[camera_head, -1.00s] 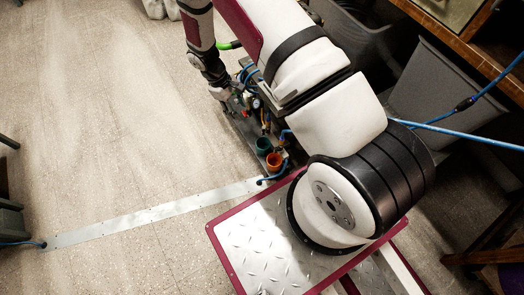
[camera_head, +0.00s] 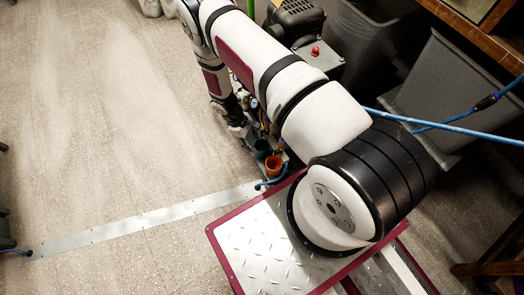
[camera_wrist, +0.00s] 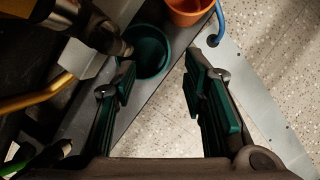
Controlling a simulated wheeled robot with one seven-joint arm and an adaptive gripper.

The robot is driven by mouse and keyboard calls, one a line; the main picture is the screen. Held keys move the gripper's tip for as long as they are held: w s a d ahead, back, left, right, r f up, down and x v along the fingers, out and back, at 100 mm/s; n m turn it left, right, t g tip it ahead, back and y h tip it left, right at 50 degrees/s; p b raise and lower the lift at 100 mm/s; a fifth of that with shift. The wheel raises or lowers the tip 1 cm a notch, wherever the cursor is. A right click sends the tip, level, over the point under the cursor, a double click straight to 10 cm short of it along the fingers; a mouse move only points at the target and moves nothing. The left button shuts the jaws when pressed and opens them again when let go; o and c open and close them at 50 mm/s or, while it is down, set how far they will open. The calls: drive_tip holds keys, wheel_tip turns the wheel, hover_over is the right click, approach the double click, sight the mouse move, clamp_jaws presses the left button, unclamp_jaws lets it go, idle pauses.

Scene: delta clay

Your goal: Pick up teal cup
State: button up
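The teal cup (camera_head: 261,148) stands on a low grey platform on the floor, close beside an orange cup (camera_head: 273,165). In the wrist view the teal cup (camera_wrist: 150,52) shows its open mouth at the top, just beyond and between my fingertips, nearer the left one. The orange cup (camera_wrist: 188,10) is behind it, cut by the top edge. My gripper (camera_wrist: 158,78) is open and empty, with teal pads on both fingers. In the head view my gripper is at the platform's far end, small and partly hidden.
Pipes and a brass-coloured tube (camera_wrist: 38,98) stand left of the teal cup, close to my left finger. A blue hose (camera_head: 270,182) curves by the orange cup. A motor unit (camera_head: 303,40) and grey bins (camera_head: 450,95) stand right.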

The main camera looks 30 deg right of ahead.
sight(264, 157)
drive_tip(key=shift+b+x, duration=1.55)
drive_tip(key=shift+x, duration=1.95)
drive_tip(key=shift+a+r, duration=0.1)
drive_tip(key=shift+a, duration=0.05)
clamp_jaws()
